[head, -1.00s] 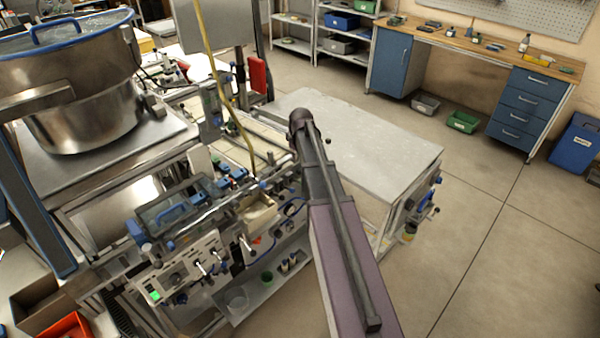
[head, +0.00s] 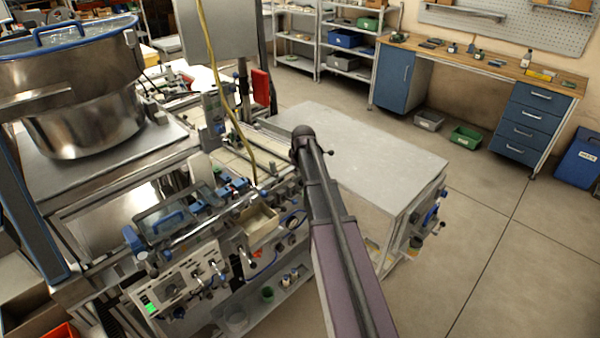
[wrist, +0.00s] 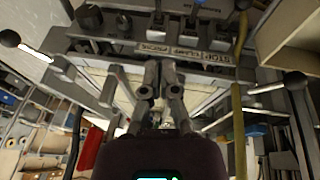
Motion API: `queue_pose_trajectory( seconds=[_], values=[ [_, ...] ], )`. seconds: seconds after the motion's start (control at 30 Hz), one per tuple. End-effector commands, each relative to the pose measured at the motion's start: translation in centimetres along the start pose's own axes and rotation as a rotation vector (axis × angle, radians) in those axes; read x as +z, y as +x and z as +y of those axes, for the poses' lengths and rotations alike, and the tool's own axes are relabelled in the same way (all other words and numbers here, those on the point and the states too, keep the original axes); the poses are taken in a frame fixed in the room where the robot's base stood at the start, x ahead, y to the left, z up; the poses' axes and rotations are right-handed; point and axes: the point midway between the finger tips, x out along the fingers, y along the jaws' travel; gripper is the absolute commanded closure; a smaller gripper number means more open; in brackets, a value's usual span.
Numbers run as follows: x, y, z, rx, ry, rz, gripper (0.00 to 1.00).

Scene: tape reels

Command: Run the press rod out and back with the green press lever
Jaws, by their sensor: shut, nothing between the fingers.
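My gripper (wrist: 160,75) shows in the wrist view with its two grey fingers together and nothing between them. The machine's control panel (head: 180,278) with several small levers lies left of my arm.
A dark-knobbed handle (wrist: 295,82) is at the right in the wrist view, and another knob (wrist: 10,38) at the left. A yellow hose (head: 226,90) hangs over the machine. A grey-topped cabinet (head: 375,150) stands right of my arm. Open floor lies farther right.

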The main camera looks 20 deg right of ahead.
Motion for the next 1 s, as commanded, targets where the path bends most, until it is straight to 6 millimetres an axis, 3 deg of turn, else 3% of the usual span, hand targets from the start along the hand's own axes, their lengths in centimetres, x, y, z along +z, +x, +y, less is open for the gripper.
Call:
queue_pose_trajectory(
  seconds=[0.77, 1.0],
  values=[
    [0.1, 6.7, 0.1, 0.000, 0.002, 0.000, 1.00],
    [1.8, 8.1, 0.0, 0.001, 0.003, 0.000, 1.00]
  ],
)
